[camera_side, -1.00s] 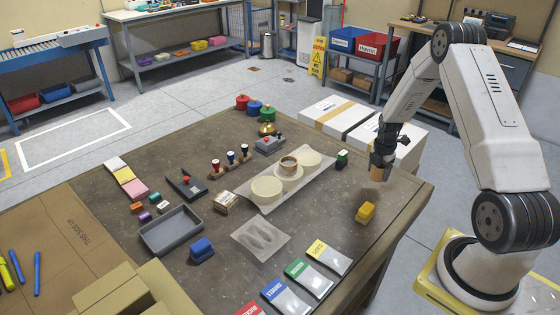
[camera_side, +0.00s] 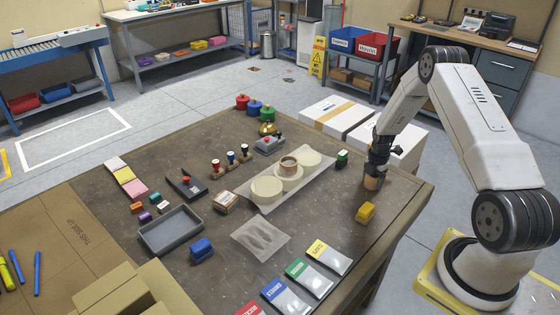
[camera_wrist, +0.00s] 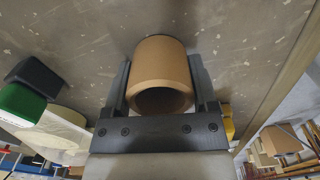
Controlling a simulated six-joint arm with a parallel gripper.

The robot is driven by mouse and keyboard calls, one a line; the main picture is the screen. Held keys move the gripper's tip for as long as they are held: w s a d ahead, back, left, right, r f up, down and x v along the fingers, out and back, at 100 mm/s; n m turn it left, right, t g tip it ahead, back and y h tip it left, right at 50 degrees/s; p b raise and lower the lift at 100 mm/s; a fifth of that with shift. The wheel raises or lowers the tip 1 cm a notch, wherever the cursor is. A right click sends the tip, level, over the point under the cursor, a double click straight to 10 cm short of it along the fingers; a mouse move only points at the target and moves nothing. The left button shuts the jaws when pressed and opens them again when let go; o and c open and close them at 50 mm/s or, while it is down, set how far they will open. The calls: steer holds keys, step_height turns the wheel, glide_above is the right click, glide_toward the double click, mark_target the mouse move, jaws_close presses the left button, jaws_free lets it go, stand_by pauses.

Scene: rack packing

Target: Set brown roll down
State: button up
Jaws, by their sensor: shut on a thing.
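The brown roll (camera_side: 372,183) is at the right side of the worktable, between the fingers of my gripper (camera_side: 374,172). In the wrist view the brown roll (camera_wrist: 161,72) sits between the two dark fingers of my gripper (camera_wrist: 161,90), with its hollow end facing the camera. My gripper is shut on it. The roll is upright in the side view, at or very near the table surface; I cannot tell whether its lower end touches.
A yellow block (camera_side: 365,212) lies on the table just in front of the roll. A green-topped stamp (camera_side: 342,158) stands to its left. A pale tray (camera_side: 311,181) with cream rolls lies further left. The table's right edge (camera_side: 428,190) is close by.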

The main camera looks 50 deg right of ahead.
steer(key=shift+f, duration=0.2)
steer(key=o, duration=1.1)
steer(key=shift+o, duration=0.2)
steer(key=shift+r, duration=0.15)
steer(key=shift+r, duration=6)
